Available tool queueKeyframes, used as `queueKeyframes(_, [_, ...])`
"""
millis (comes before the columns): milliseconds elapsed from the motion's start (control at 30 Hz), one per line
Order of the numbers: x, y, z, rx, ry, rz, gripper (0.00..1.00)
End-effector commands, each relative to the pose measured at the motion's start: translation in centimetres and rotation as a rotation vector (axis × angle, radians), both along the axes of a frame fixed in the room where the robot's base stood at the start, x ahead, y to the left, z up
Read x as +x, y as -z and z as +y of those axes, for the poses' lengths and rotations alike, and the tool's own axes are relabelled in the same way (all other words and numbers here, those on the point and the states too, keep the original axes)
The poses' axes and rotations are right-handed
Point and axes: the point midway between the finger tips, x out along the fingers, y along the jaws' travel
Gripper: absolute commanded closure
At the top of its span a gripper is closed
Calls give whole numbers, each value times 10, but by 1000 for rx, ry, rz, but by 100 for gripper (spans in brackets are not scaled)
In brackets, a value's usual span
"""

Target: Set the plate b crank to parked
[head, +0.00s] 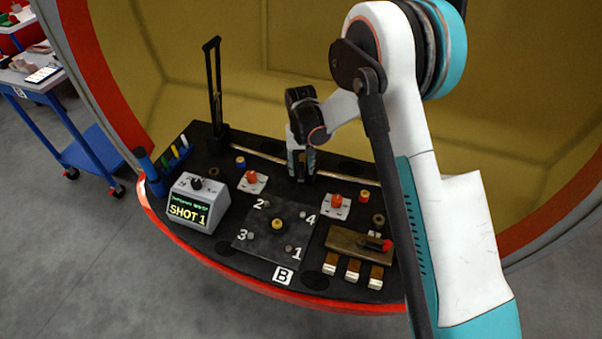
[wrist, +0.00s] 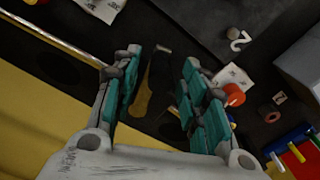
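The dark square plate (head: 262,240) has a B label (head: 283,275), the numbers 1 to 3 and another number, and a yellow knob (head: 277,224) at its centre. I cannot tell which part is the plate b crank. A red knob (head: 251,177) on a white card stands behind the plate's left side, and another red knob (head: 337,201) stands to its right. My gripper (wrist: 163,92) points down behind the plate, near the rail. Its fingers are apart. A black and yellow part (wrist: 146,88) shows between them; I cannot see contact.
A grey box (head: 195,202) reading SHOT 1 stands at left, with a tall black upright (head: 213,90) behind it. A brass block (head: 359,244) with a red-tipped lever (head: 375,243) is at right. A rail (head: 255,148) runs along the back. A blue cart (head: 75,135) stands beyond.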

Motion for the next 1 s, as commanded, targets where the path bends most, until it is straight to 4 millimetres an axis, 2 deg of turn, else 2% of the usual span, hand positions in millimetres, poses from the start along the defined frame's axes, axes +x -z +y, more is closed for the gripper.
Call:
queueKeyframes(33, [0, 10, 0, 0, 0, 0, 60])
queueKeyframes(200, [0, 26, 0, 0, 0, 0, 60])
queueKeyframes(600, [0, 31, 0, 0, 0, 0, 60])
queueKeyframes(767, [0, 31, 0, 0, 0, 0, 96])
queueKeyframes(800, [0, 31, 0, 0, 0, 0, 100])
queueKeyframes(1000, [0, 31, 0, 0, -3, 0, 100])
